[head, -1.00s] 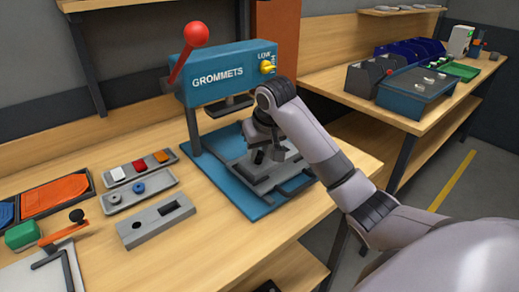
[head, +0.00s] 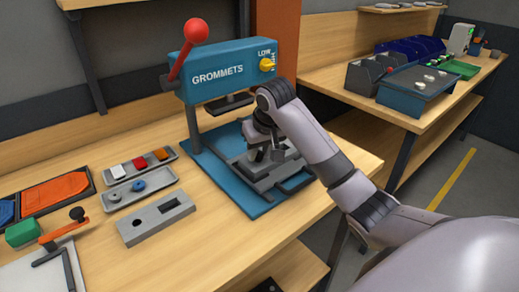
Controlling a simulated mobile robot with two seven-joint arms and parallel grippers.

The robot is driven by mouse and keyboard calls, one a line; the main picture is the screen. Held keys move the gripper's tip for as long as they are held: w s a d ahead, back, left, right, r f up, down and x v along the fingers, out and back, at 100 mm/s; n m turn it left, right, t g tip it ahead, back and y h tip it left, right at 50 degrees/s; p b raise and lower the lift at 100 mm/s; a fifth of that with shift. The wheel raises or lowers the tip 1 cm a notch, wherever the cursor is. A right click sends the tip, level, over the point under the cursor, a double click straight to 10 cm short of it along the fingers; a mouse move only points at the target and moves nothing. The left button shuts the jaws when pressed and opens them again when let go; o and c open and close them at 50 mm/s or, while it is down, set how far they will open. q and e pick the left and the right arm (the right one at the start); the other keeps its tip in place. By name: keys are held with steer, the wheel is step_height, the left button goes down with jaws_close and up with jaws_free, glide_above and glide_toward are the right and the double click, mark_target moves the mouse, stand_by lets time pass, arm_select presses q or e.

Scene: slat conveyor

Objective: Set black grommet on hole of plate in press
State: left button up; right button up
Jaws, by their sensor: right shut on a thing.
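The blue press (head: 222,72), lettered GROMMETS, stands on the bench with its red-knobbed lever raised. A grey plate (head: 262,172) lies on the press's blue base, below the dark press head (head: 230,103). My right gripper (head: 267,154) is low over the plate, under the front of the press. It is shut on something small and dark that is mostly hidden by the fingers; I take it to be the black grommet. The plate's hole is hidden behind the gripper, so I cannot tell whether the grommet touches it. My left gripper is not in view.
A grey tray (head: 170,175) holds a grey and a blue ring. Another tray (head: 147,168) holds white, red and orange pieces. A grey block with a hole and slot (head: 157,219) lies in front.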

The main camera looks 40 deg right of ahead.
steer(key=shift+f, duration=0.15)
stand_by(0.4)
steer(key=o, duration=1.1)
steer(key=v, duration=0.7)
